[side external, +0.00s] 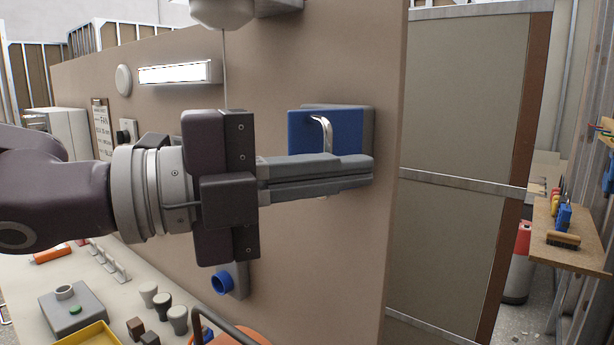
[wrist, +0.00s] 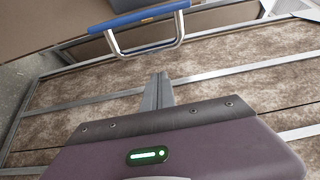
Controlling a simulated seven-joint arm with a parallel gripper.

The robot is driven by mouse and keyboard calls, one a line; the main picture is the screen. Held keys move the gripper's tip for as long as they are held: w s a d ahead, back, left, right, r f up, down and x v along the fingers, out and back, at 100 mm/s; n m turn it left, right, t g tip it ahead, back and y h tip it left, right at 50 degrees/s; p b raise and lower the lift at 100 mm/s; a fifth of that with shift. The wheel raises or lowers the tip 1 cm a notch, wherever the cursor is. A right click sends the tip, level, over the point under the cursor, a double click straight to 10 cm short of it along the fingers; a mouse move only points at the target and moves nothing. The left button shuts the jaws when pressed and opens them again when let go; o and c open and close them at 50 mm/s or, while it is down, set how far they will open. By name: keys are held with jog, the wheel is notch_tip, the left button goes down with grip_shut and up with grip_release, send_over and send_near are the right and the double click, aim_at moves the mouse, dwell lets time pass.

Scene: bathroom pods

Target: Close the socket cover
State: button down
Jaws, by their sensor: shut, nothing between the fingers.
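The socket cover (side external: 305,131) is a blue panel with a bent metal handle (side external: 326,128), in front of a grey housing (side external: 367,122) on the beige wall. My fingers hide its lower part in the side view. In the wrist view the cover (wrist: 135,17) is a narrow blue strip seen nearly edge-on at the top, with its U-shaped handle (wrist: 181,30) towards my gripper. I cannot tell how far open the cover stands. My gripper (side external: 370,172) is shut and empty, and it also shows in the wrist view (wrist: 161,77). There its fingertips look apart from the handle.
A blue round fitting (side external: 222,283) sits low on the wall. A counter below holds a grey box (side external: 75,310), several knobs and a yellow tray (side external: 92,338). A wall lamp (side external: 178,73) is above left. The wall ends right of the socket, beside framed panels (side external: 460,90).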

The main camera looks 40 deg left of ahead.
jog(key=shift+w+a, duration=0.15)
jog(key=shift+a, duration=0.55)
jog(key=shift+w+a, duration=0.1)
jog(key=shift+a, duration=0.6)
jog(key=shift+a+h, duration=0.15)
jog(key=shift+h, duration=0.15)
